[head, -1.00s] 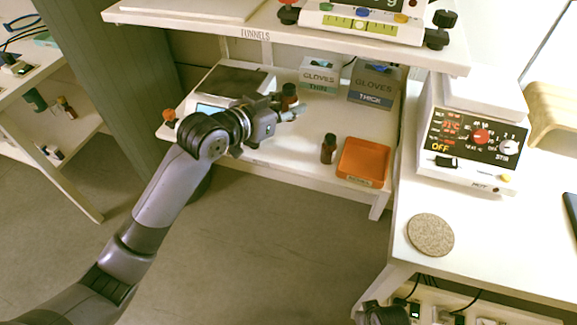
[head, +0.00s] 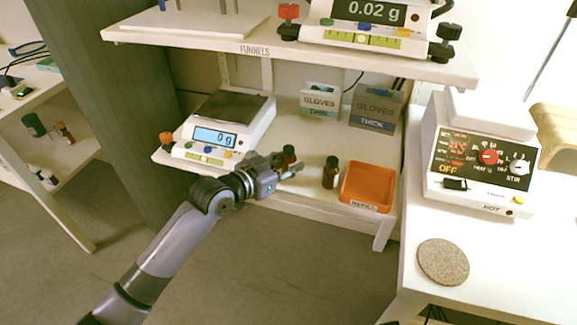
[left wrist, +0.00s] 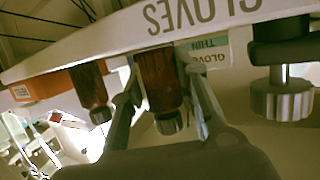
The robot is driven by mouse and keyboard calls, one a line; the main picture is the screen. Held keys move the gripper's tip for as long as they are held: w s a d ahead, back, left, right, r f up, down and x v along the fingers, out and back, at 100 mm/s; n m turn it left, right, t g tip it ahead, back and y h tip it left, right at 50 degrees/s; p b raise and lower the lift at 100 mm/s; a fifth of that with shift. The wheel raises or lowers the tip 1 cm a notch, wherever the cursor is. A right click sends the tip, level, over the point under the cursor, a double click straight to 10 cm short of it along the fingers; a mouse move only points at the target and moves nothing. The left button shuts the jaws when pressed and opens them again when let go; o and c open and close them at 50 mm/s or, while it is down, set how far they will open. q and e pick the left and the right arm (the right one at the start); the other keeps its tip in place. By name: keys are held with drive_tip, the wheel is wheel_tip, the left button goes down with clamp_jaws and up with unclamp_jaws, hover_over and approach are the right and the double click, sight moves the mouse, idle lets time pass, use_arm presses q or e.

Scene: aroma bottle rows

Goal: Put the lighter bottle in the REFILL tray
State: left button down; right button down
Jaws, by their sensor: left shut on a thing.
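My left gripper (head: 287,168) is shut on a brown bottle (head: 289,155), in front of the scale's right side. In the left wrist view, which is upside down, this bottle (left wrist: 158,80) sits between the two fingers (left wrist: 163,108). Whether it touches the shelf is unclear. A second brown bottle (head: 330,172) with a dark cap stands upright on the shelf, just left of the orange REFILL tray (head: 349,197). It also shows in the left wrist view (left wrist: 88,85). The tray looks empty. My right gripper is not in view.
The scale (head: 215,137) reads 0 g and its plate is empty. GLOVES boxes, THIN (head: 319,101) and THICK (head: 376,108), stand behind. An upper shelf (head: 250,48) overhangs the back. A hot plate (head: 480,160) and a cork disc (head: 443,262) are on the right table.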

use_arm(q)
drive_tip(key=shift+f, duration=0.1)
drive_tip(key=c, duration=1.2)
unclamp_jaws()
